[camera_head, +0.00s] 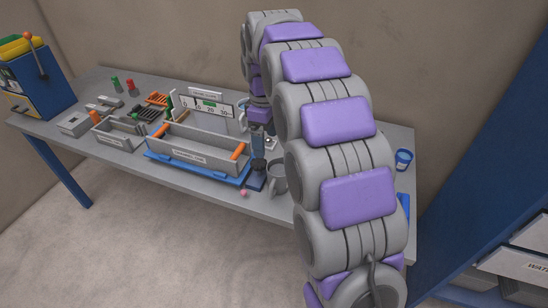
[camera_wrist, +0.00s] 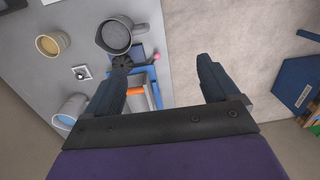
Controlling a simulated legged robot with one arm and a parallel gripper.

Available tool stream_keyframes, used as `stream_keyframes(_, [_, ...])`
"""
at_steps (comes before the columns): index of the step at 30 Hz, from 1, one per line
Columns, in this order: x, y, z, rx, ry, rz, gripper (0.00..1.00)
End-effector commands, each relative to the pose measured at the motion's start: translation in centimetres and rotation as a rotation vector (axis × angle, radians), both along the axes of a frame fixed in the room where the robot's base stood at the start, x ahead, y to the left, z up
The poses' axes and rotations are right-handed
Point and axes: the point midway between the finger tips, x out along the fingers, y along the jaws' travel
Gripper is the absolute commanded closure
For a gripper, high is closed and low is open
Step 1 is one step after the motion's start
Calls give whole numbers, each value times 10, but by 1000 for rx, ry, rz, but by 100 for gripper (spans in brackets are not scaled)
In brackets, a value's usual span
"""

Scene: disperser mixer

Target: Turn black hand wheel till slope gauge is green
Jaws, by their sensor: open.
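The black hand wheel (camera_head: 258,165) sits by the right end of the blue-based trough, near the table's front edge. It also shows in the wrist view (camera_wrist: 122,64), close to the tip of my left finger; I cannot tell if they touch. The white slope gauge (camera_head: 226,111) stands behind the trough, with a scale from 0 to 30 and a green patch at the top; its pointer is too small to read. My gripper (camera_wrist: 163,66) is open, with nothing seen held between its fingers. In the head view my arm hides part of the table.
A grey trough (camera_head: 195,152) with orange handles lies left of the wheel. A grey mug (camera_head: 278,180) stands close to the wheel's right, and a pink ball (camera_head: 243,193) is in front. A blue cup (camera_head: 403,160) stands at right. A blue machine (camera_head: 42,82) is far left.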

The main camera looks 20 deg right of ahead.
Motion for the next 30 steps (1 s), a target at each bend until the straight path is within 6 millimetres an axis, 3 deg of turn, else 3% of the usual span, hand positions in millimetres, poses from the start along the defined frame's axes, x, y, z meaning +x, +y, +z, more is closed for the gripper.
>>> stream_keyframes(15, [-68, -1, 4, -12, 17, -186, 12])
stream_keyframes(21, [-79, -1, 2, -15, 24, -216, 12])
stream_keyframes(30, [-80, -1, 2, -15, 24, -220, 12])
